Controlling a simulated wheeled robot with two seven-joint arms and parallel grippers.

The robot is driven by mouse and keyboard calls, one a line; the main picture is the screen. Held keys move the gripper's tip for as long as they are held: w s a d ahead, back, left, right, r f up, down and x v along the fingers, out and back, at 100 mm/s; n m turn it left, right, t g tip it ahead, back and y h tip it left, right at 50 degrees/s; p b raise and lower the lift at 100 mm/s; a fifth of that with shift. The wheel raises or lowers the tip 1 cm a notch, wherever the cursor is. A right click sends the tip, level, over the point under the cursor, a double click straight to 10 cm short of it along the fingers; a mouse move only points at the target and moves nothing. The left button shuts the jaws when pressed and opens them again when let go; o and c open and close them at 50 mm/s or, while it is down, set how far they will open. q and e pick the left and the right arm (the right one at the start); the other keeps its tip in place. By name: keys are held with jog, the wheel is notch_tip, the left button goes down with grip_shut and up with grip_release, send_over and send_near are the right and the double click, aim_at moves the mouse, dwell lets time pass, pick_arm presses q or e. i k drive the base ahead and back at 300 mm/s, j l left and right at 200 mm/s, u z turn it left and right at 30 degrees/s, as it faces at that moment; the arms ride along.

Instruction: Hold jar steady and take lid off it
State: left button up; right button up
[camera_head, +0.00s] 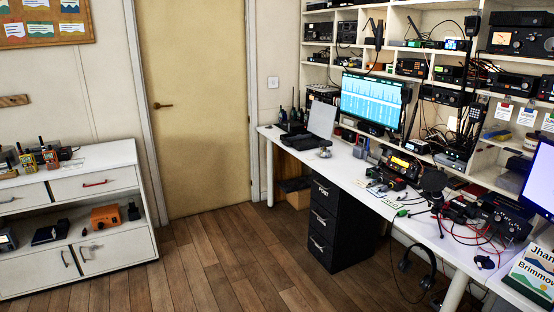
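Neither of my grippers is in view. I cannot clearly make out a jar or a lid. A small greyish object (324,152) sits on the white desk (341,173), left of the lit monitor (372,100) and in front of a pale upright panel (322,119). It is too small to tell whether it is a jar with a lid.
Radios fill the wall cubbies (423,47). A microphone (433,180), radios and cables crowd the desk's right part. A black drawer unit (323,222) stands underneath. A white cabinet (112,179) stands at left. The wooden floor (222,262) between is clear before a closed door (195,110).

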aim_at(324, 152)
jog(key=i, duration=1.55)
jog(key=i+z, duration=0.1)
jog(key=i, duration=0.45)
jog(key=i+j+z, duration=0.1)
jog(key=i, duration=0.4)
jog(key=i+j+z, duration=0.15)
jog(key=i, duration=0.4)
jog(key=i+j+z, duration=0.2)
jog(key=i+z, duration=0.15)
jog(key=i+j+z, duration=0.35)
jog(key=i, duration=0.2)
